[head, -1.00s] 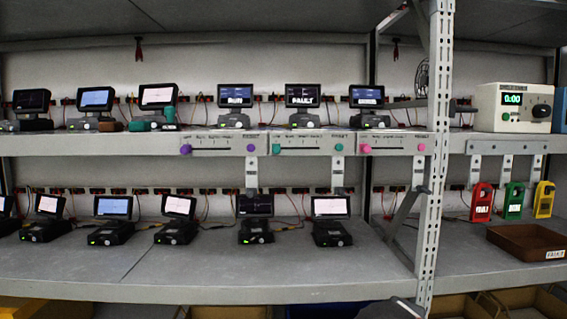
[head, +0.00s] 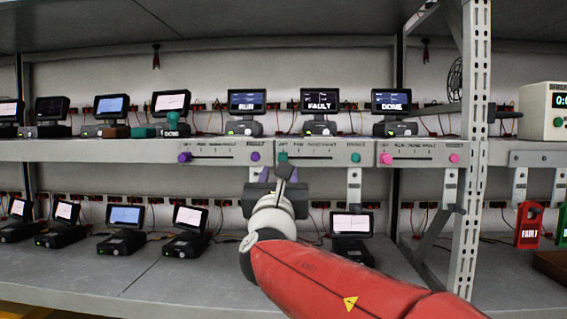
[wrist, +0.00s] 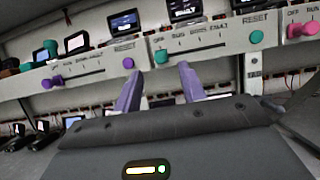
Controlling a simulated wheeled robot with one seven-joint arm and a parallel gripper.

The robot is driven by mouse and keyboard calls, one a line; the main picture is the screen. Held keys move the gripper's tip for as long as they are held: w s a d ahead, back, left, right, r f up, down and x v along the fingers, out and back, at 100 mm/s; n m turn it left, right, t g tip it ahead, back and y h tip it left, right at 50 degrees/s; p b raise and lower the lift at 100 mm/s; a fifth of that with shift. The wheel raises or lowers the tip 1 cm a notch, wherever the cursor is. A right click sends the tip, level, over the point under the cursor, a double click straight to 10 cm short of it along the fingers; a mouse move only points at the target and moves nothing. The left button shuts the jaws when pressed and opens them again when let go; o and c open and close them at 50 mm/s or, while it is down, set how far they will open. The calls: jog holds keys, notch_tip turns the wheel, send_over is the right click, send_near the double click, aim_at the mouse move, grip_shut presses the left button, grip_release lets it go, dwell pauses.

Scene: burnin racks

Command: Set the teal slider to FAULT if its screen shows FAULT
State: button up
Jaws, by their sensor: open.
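The teal slider knob (head: 283,157) is at the left end of its slot, by the OFF mark, on the middle grey panel. It also shows in the wrist view (wrist: 161,56), just beyond and between my fingertips. The screen (head: 319,101) above that panel reads FAULT. A teal RESET button (head: 355,157) sits at the panel's right end. My gripper (head: 278,177), with purple fingers, is open and empty just below and in front of the knob. In the wrist view its fingers (wrist: 158,75) are spread; I cannot tell whether they touch anything.
A purple slider (head: 185,157) with a screen reading RUN is to the left, and a pink slider (head: 386,159) with a screen reading DONE is to the right. A metal upright (head: 470,150) stands at right. Lower-shelf devices sit behind my arm.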

aim_at(283, 158)
jog(key=p+x, duration=0.1)
jog(key=x, duration=0.4)
jog(key=shift+w, duration=0.2)
grip_shut()
jog(key=shift+d, duration=0.1)
